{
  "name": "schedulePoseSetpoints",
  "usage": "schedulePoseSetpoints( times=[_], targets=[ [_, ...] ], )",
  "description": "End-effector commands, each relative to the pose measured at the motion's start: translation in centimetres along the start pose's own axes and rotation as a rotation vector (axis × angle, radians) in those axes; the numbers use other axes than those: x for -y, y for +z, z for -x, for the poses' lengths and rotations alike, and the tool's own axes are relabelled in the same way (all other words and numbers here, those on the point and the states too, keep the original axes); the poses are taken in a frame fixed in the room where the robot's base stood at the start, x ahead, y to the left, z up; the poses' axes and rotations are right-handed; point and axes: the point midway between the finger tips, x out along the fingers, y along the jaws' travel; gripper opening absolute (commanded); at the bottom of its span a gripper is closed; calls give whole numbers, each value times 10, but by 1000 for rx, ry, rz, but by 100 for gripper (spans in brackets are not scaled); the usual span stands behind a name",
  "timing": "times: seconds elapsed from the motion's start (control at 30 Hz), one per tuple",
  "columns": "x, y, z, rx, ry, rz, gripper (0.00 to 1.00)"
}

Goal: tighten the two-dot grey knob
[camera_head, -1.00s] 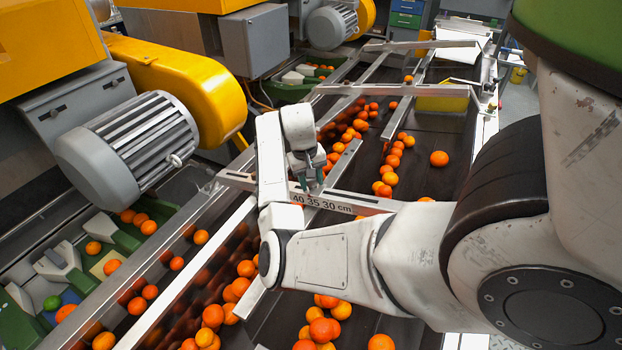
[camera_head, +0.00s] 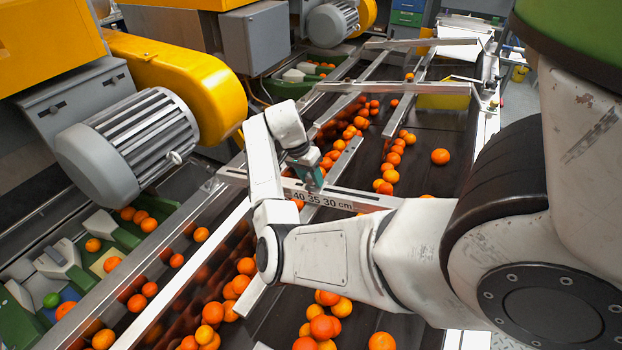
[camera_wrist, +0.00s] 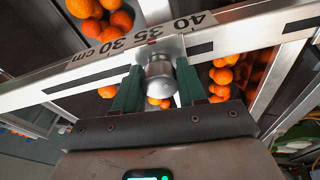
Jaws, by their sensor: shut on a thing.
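The grey knob (camera_wrist: 160,80) is a short metal cylinder on the crossbar (camera_wrist: 235,38), just below the printed 40 35 30 cm scale (camera_wrist: 143,38) in the wrist view. My gripper (camera_wrist: 159,92) has its two dark green fingers on either side of the knob and is shut on it. In the head view my gripper (camera_head: 314,182) reaches down to the crossbar, just above the scale, and the knob is hidden there. I cannot make out two dots on the knob. A small red mark shows on the bar close to it.
Several oranges (camera_head: 330,327) lie on the dark belt (camera_head: 440,200) around the bar. Slanted metal guide rails (camera_head: 343,160) run under the crossbar. A grey motor (camera_head: 125,150) with a yellow cover (camera_head: 185,80) stands at left. The belt's right side is mostly clear.

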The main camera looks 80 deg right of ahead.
Motion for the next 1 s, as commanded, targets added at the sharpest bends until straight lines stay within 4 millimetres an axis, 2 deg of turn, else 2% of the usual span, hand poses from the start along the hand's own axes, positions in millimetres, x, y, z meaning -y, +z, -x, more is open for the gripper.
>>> schedulePoseSetpoints(
  times=[0.5, 1.0],
  targets=[
    [3, 0, 1, -2, 72, -416, 10],
    [4, -1, 4, -3, 97, -558, 10]
  ],
)
